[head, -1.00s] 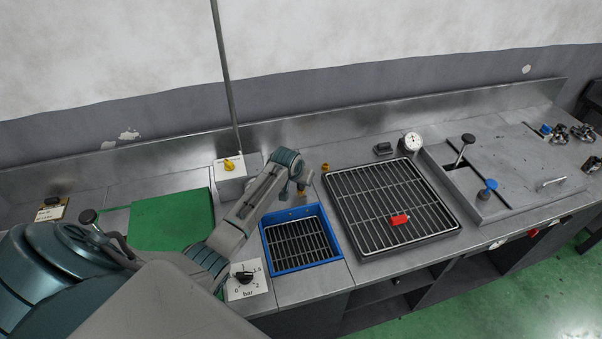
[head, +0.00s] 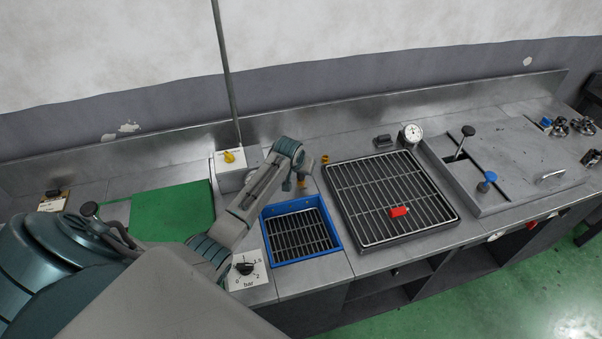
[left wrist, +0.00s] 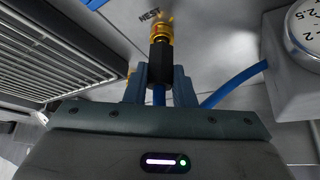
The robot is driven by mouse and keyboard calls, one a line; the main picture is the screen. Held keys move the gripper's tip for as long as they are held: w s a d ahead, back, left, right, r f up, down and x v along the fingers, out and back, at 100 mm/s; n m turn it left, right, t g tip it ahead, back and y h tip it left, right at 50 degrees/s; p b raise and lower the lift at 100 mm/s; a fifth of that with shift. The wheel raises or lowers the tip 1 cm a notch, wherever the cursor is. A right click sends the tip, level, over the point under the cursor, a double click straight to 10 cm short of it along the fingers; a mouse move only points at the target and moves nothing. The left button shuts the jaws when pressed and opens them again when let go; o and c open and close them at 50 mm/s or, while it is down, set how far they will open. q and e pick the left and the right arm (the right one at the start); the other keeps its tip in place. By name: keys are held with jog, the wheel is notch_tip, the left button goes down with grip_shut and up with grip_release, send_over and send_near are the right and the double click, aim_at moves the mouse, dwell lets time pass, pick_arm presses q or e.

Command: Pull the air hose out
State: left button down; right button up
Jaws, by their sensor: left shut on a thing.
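My left gripper (left wrist: 159,92) is shut on a black plug (left wrist: 160,62) in the left wrist view. The blue air hose (left wrist: 236,82) runs from between the fingers out to the right. A brass fitting (left wrist: 160,34) sits right at the plug's far end, beside the printed word NEST; I cannot tell whether plug and fitting are fully joined. In the head view my left gripper (head: 301,183) is low over the bench, behind the blue tray (head: 265,240). The hose is too small to make out there. My right gripper is not in view.
A large black grate (head: 372,190) with a red block (head: 399,212) lies right of the blue tray. A yellow-knobbed box (head: 229,170) and a bar dial (head: 245,268) stand near my arm.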

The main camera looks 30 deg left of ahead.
pick_arm(q)
jog(key=shift+r, duration=2.1)
